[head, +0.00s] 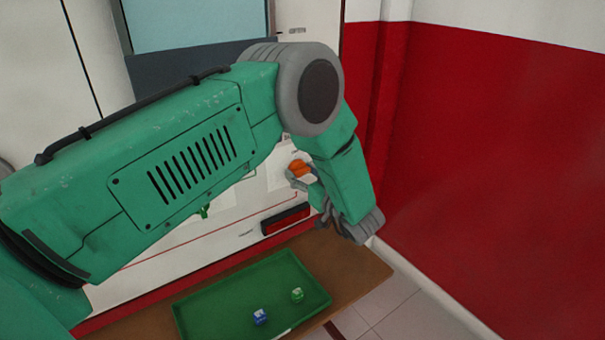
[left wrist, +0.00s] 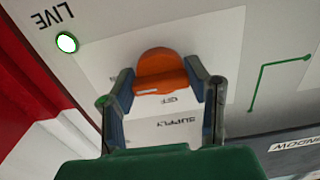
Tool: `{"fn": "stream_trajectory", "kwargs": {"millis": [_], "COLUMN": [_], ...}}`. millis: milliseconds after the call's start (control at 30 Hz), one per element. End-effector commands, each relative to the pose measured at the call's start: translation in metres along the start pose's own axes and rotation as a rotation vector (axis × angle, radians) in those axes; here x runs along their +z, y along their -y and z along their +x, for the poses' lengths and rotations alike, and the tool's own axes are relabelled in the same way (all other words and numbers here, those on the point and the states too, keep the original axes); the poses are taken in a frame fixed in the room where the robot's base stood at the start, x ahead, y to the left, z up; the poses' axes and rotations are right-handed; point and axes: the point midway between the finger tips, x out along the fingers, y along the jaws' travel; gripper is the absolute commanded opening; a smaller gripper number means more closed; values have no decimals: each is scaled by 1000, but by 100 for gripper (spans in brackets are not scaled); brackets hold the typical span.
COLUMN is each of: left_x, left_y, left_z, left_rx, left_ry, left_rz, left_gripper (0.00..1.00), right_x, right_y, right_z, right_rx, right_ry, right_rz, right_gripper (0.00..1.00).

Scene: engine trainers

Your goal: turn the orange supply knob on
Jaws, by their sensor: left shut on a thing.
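The orange supply knob (head: 299,167) is on the white panel (head: 190,245), partly hidden by my left arm in the head view. In the left wrist view the orange knob (left wrist: 160,72) sits above the upside-down word SUPPLY, with a short label beside it partly covered. My left gripper (left wrist: 159,78) is shut on the knob, one finger at each side. In the head view the left gripper (head: 304,178) shows only in part beside the wrist. A round lamp (left wrist: 66,43) marked LIVE looks white with a green rim. My right gripper is not in view.
A red and white wall (head: 480,160) stands close on the right. Tiled floor shows at lower right.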

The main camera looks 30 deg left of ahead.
Motion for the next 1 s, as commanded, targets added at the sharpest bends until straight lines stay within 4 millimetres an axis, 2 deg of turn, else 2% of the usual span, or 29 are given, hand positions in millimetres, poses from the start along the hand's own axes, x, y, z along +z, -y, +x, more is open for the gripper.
{"fn": "stream_trajectory", "kwargs": {"millis": [67, 100, 133, 433, 567, 1000], "left_x": [-1, -1, -1, -1, -1, 1], "left_y": [-1, -1, -1, 0, -1, -2], "left_z": [0, 0, 0, -1, -10, -96], "left_rx": [3, 3, 3, 2, 4, 5], "left_ry": [-2, -2, -2, -2, -1, -2], "left_rz": [0, 0, 0, -1, -1, 0], "left_gripper": [14, 57, 65, 65, 65, 65], "right_x": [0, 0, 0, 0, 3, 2], "right_y": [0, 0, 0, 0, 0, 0], "right_z": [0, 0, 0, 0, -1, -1], "right_rx": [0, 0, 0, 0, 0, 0], "right_ry": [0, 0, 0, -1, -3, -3], "right_rz": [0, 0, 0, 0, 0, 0], "right_gripper": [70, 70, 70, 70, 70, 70]}}
